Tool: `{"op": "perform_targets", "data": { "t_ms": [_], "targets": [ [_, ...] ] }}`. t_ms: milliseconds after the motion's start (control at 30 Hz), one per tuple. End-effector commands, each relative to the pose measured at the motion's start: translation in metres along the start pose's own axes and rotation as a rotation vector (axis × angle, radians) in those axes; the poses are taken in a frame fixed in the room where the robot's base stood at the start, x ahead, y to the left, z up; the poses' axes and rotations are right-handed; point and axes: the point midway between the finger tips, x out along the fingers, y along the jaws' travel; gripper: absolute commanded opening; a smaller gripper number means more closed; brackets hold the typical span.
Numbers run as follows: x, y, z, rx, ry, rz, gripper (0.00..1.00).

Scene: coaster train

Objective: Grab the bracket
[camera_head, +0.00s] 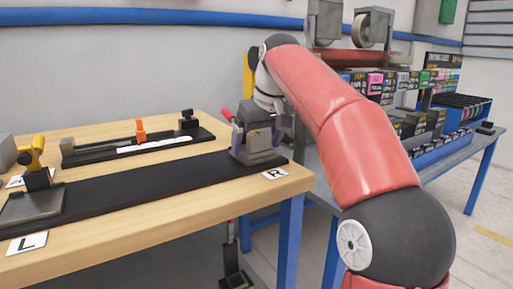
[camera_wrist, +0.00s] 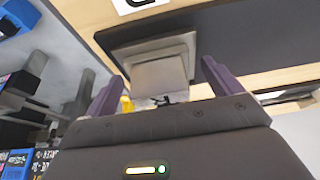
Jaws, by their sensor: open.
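A grey stepped bracket (camera_head: 262,152) stands on the right end of a long black mat (camera_head: 140,188), close to the R label (camera_head: 275,174). My gripper (camera_head: 257,138) is open at the bracket, with a purple finger showing on its left side. In the wrist view the bracket (camera_wrist: 160,78) lies between the two spread purple fingers of my gripper (camera_wrist: 163,72), with gaps visible on both sides. I cannot tell whether either finger touches it. The gripper body hides the bracket's near end in that view.
A second fixture with a grey plate (camera_head: 32,207) and yellow top (camera_head: 33,153) stands at the mat's left end by the L label (camera_head: 27,243). A black rail with an orange clamp (camera_head: 141,131) lies behind. Shelves of boxes (camera_head: 425,83) stand right.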

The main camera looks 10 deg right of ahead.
Motion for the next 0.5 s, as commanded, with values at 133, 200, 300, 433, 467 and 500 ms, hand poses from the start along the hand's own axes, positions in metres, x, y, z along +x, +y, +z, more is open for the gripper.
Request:
{"op": "perform_targets", "data": {
  "t_ms": [133, 200, 300, 433, 467, 500],
  "targets": [
    [-0.0002, 0.0000, 0.0000, 0.000, 0.000, 0.000, 0.77],
    [-0.0002, 0.0000, 0.0000, 0.000, 0.000, 0.000, 0.67],
    [-0.0002, 0.0001, 0.0000, 0.000, 0.000, 0.000, 0.54],
    [-0.0003, 0.0001, 0.0000, 0.000, 0.000, 0.000, 0.37],
    [-0.0003, 0.0000, 0.0000, 0.000, 0.000, 0.000, 0.33],
    [-0.0003, 0.0001, 0.0000, 0.000, 0.000, 0.000, 0.28]
  ]
}}
